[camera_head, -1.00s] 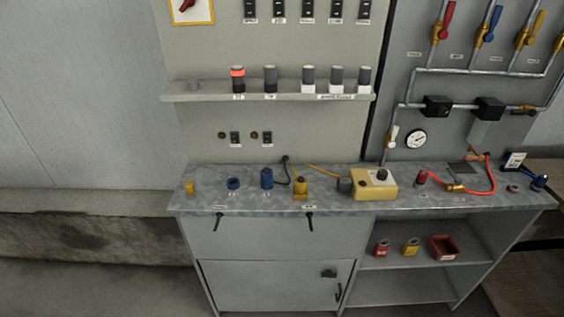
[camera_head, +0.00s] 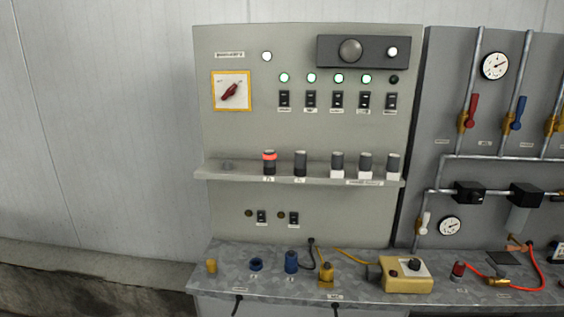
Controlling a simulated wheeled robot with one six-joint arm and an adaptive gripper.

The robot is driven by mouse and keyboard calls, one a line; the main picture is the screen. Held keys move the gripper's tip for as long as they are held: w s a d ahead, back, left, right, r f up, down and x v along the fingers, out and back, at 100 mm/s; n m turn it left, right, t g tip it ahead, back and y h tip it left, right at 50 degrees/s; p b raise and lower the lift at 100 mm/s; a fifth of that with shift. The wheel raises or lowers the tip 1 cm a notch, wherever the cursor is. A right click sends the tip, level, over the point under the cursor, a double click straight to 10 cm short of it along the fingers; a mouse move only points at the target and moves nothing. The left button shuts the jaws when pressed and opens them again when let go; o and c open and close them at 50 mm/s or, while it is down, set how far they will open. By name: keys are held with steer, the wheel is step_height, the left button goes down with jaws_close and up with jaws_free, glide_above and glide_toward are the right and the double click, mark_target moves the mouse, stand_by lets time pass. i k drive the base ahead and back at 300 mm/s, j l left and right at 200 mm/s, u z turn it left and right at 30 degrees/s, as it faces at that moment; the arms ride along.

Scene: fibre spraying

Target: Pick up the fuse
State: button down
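Several fuse-like cylinders stand upright on the narrow grey shelf (camera_head: 225,177) of the panel. At the left is a dark one with a glowing red-orange band (camera_head: 269,162), then a plain dark one (camera_head: 300,164). To the right stand three dark ones with white lower parts, the left (camera_head: 338,165), middle (camera_head: 365,166) and right (camera_head: 393,167). A low round grey piece (camera_head: 228,166) sits at the shelf's left end. The labels are too small to read, so I cannot tell which is the task's fuse. My gripper is not in view.
The metal worktop (camera_head: 225,282) below holds a yellow box (camera_head: 406,276), a blue cylinder (camera_head: 291,262) and cables. Above the shelf are switches, lit green lamps and a red rotary switch (camera_head: 230,92). Pipes and valves (camera_head: 467,118) fill the right panel.

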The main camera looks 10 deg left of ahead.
mark_target(270, 156)
steer(key=i+j, duration=1.5)
steer(key=i, duration=0.25)
